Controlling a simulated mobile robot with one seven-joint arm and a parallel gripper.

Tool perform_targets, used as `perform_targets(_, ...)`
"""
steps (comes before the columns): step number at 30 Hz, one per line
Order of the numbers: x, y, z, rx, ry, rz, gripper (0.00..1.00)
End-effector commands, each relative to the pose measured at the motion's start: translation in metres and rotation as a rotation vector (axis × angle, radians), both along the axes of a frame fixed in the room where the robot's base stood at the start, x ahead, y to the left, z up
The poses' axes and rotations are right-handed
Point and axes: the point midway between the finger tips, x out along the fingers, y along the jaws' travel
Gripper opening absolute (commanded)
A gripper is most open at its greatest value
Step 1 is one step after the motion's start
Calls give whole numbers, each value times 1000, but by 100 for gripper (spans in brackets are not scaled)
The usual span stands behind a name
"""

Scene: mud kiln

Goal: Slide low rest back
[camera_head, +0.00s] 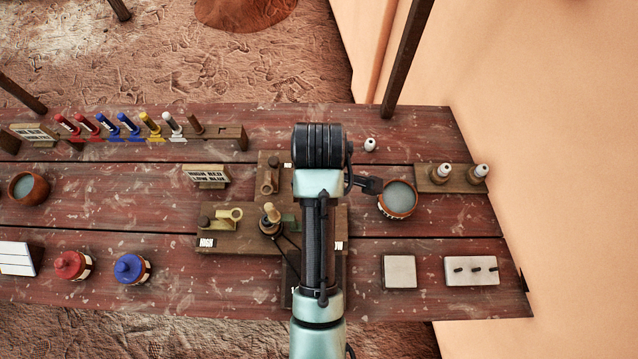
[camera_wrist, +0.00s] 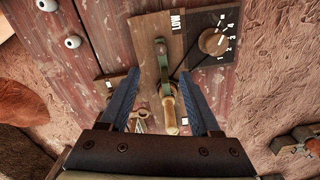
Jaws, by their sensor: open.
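My gripper (camera_wrist: 161,73) is open in the wrist view, its two blue fingers apart on either side of a pale wooden handle (camera_wrist: 169,112) and a green piece (camera_wrist: 164,75). I cannot tell whether they touch. The handle lies over a wooden board (camera_wrist: 153,53) with a LOW label (camera_wrist: 179,22) near its end. In the head view my arm covers much of this board, with its HIGH label (camera_head: 206,243) at left. A pale wooden rest (camera_head: 229,214) stands on the HIGH side. I cannot make out the low rest for certain.
A numbered dial (camera_wrist: 212,41) is beside the LOW end. A bowl (camera_head: 398,199) and a board with two white-topped pegs (camera_head: 451,176) stand to the right. Red (camera_head: 70,265) and blue (camera_head: 130,268) pots are lower left. A rack of coloured pieces (camera_head: 150,133) runs along the back.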

Motion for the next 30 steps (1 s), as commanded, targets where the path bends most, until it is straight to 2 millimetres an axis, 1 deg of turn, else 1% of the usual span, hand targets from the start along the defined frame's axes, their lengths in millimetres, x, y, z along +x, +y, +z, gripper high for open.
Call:
perform_targets(5,-3,0,-26,0,8,2,64)
perform_targets(12,-2,0,-77,0,5,0,64)
perform_targets(18,-1,0,-108,0,1,0,64)
perform_targets(21,-1,0,-118,0,0,-1,64)
perform_targets(24,0,0,-123,0,-1,-1,64)
perform_targets(30,0,0,-126,0,-3,-1,64)
